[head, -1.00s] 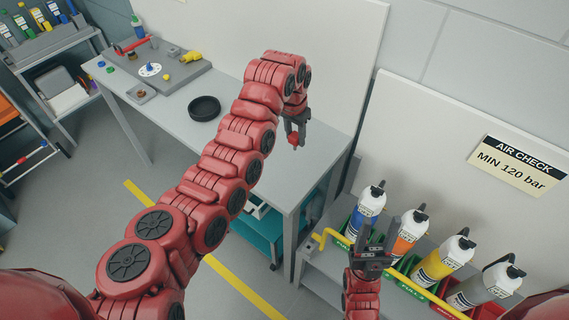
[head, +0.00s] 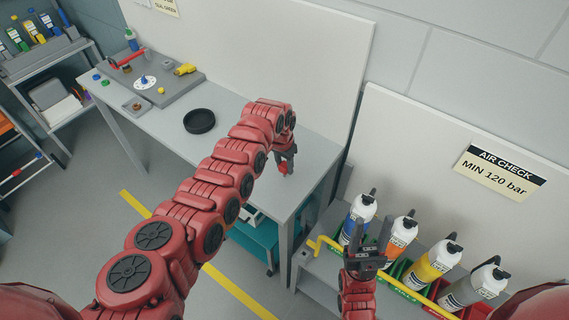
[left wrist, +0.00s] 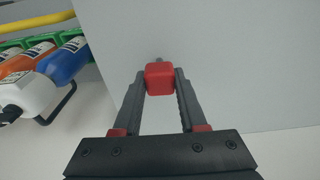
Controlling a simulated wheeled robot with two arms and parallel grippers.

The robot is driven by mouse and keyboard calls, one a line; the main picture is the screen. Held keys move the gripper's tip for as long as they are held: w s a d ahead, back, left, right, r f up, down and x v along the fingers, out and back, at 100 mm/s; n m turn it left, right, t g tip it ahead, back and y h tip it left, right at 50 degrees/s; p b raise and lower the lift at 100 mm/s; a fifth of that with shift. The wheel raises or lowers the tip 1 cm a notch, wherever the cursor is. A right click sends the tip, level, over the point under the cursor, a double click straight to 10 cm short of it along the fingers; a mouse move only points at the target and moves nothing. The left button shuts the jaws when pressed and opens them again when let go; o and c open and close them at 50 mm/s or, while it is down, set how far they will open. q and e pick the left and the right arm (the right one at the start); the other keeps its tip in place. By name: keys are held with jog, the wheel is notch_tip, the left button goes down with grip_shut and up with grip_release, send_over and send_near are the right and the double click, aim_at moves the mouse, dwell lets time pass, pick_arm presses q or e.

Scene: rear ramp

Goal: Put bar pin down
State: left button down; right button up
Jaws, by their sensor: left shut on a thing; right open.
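My left gripper (head: 286,158) is shut on the bar pin, which has a red block-shaped head (head: 284,169). In the left wrist view the red head (left wrist: 160,78) sits between the two fingertips, with a short grey end showing just past it. The pin is over the right end of the grey workbench top (head: 240,128); I cannot tell whether it touches the surface. My right gripper (head: 370,232) is open and empty, fingers pointing up, in front of the bottle rack.
A black round dish (head: 199,121) and a grey board (head: 155,85) with small parts lie further left on the bench. Several spray bottles (head: 434,258) stand in coloured bins behind a yellow rail (head: 328,243) at right. The bench top around the pin is clear.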

aim_at(282, 168)
pick_arm(q)
jog(key=shift+f, duration=0.1)
jog(key=shift+c, duration=2.3)
grip_release()
jog(key=shift+r, duration=0.2)
notch_tip(282, 168, up, 12)
jog(key=s+b, duration=0.1)
jog(key=b, duration=0.3)
jog(key=shift+a, duration=0.45)
jog(key=shift+s+f, duration=0.1)
